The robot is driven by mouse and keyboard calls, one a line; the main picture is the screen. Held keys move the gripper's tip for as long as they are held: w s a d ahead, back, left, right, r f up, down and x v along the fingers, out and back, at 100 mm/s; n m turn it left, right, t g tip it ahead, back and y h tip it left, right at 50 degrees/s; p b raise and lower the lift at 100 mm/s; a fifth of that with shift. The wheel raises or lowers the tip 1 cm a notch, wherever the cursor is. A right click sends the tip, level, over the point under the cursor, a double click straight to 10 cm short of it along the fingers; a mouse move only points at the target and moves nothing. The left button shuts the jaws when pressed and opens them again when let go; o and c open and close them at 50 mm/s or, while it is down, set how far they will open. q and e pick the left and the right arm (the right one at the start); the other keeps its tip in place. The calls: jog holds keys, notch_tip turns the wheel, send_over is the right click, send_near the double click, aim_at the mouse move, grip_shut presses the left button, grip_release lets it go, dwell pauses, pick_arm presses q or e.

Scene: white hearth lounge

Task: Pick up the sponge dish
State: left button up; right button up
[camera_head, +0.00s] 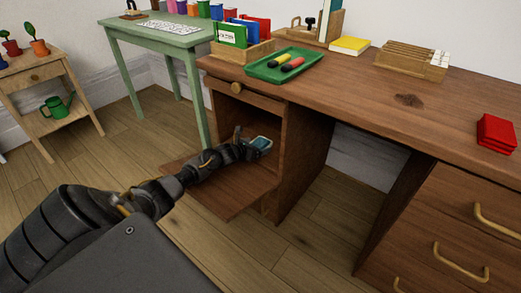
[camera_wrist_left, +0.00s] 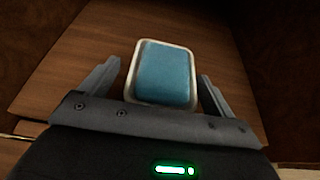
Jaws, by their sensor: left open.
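The sponge dish (camera_wrist_left: 133,90) is a small pale rectangular dish with a blue sponge (camera_wrist_left: 168,73) lying in it. It sits on the wooden floor of the open desk compartment and also shows in the head view (camera_head: 262,142), partly hidden by my gripper. My left gripper (camera_wrist_left: 160,82) is open, with one finger to each side of the dish and a gap on both sides in the wrist view. In the head view my left gripper (camera_head: 247,143) reaches into the compartment at the dish. My right gripper is out of view.
The compartment's flap (camera_head: 225,190) is folded down under my left arm, and side walls stand close around the dish. The desk top (camera_head: 375,100) above holds a green tray (camera_head: 262,72), a wooden rack (camera_head: 410,65) and red blocks (camera_head: 497,133). A green table (camera_head: 150,38) stands behind.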

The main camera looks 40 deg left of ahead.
pick_arm(q)
jog(key=shift+w, duration=0.15)
jog(key=shift+a, duration=0.1)
jog(key=c, duration=0.9)
jog(key=shift+c, duration=0.3)
jog(key=shift+r, duration=0.15)
